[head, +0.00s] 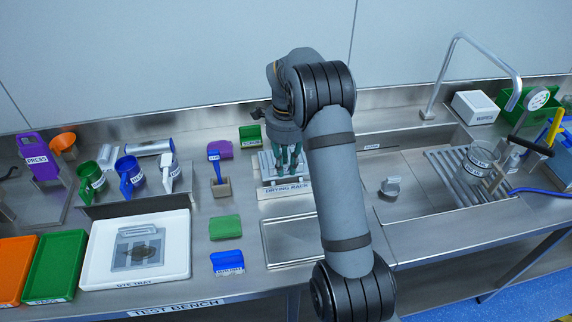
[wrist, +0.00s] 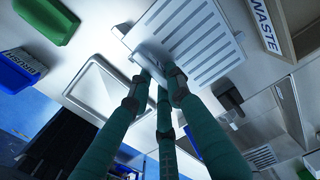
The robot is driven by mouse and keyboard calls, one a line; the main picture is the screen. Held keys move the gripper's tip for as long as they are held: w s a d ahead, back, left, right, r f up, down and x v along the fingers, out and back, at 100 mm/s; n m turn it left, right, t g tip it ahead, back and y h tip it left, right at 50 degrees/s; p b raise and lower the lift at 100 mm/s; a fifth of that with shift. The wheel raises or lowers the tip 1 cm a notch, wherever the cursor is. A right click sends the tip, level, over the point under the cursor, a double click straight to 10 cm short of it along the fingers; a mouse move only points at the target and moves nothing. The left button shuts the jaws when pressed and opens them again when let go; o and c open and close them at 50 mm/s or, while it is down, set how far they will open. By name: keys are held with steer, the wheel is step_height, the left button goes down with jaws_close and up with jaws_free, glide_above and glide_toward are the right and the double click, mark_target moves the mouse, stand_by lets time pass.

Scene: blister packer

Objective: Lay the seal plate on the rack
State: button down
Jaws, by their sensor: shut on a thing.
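My gripper (head: 288,165) is over the drying rack (head: 288,190), with its fingers pointing down. In the wrist view, its three green fingers (wrist: 158,78) close around a small pale grey piece (wrist: 150,54), which looks like part of the seal plate. Most of this piece is hidden by the fingers or blends with the rack. The slotted light-grey rack shows right behind the fingertips in the wrist view (wrist: 205,45). I cannot tell whether the held piece touches the rack.
A white dye tray (head: 100,280) with a grey plate (head: 138,247) in it stands at left. A green block (head: 225,227) and blue brush (head: 227,262) lie left of an empty metal tray (head: 285,255). A sink grid (head: 450,170) with a beaker (head: 477,158) is at right.

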steer(key=c, duration=1.6)
jaws_free()
steer(key=shift+o, duration=0.4)
steer(key=shift+f, duration=0.1)
steer(key=o, duration=0.5)
steer(key=o, duration=0.4)
steer(key=shift+c, duration=0.2)
steer(key=o, duration=0.7)
steer(key=shift+c, duration=0.2)
steer(key=shift+r, duration=0.2)
steer(key=shift+r+p, duration=2.4)
steer(key=shift+r, duration=1)
